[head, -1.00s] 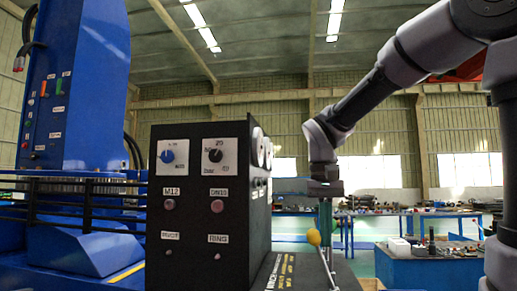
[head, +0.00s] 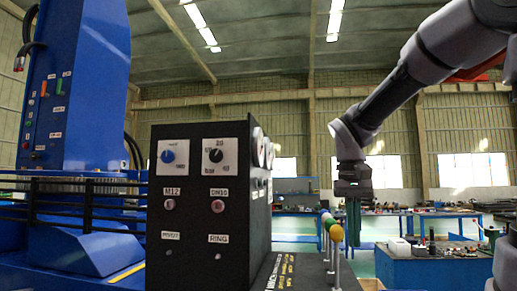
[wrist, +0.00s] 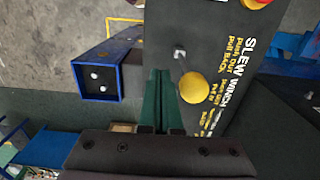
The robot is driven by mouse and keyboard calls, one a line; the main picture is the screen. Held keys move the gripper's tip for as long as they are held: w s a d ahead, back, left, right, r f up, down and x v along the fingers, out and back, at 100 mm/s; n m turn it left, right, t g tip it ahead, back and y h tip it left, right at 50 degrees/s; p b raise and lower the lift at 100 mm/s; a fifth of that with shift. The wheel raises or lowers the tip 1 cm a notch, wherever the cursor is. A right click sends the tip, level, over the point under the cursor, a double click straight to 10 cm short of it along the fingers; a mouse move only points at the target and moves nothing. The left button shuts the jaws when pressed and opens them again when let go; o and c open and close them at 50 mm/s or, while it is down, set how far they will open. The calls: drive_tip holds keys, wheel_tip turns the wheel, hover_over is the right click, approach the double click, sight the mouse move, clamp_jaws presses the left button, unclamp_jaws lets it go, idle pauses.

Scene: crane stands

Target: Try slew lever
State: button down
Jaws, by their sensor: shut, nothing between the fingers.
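The slew lever has a yellow ball knob (head: 337,233) on a thin metal rod and stands near upright on the black console. In the wrist view the knob (wrist: 194,87) is beside the printed "SLEW WINCH" label (wrist: 238,75). My gripper (head: 353,240) points down just right of the knob in the head view, with its green fingers together and nothing held. In the wrist view the fingers (wrist: 158,80) are just left of the knob. I cannot tell whether they touch it.
More lever knobs (head: 326,218) stand in a row behind the yellow one. The black control box (head: 205,240) with dials and buttons is to the left, beside a blue crane body (head: 80,90). A blue workbench (head: 425,268) is at the right. A blue box-section beam (wrist: 97,80) shows in the wrist view.

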wheel_tip(320, 180, up, 10)
drive_tip(key=shift+d, duration=0.45)
idle(0.3)
drive_tip(key=shift+s, duration=0.1)
drive_tip(key=s+d+f+m+t+y, duration=0.1)
drive_tip(key=s+f+t+y, duration=0.1)
drive_tip(key=s+f+t, duration=0.2)
wheel_tip(320, 180, down, 5)
drive_tip(key=t, duration=0.3)
drive_tip(key=shift+d+m, duration=0.25)
drive_tip(key=shift+m, duration=0.15)
idle(0.5)
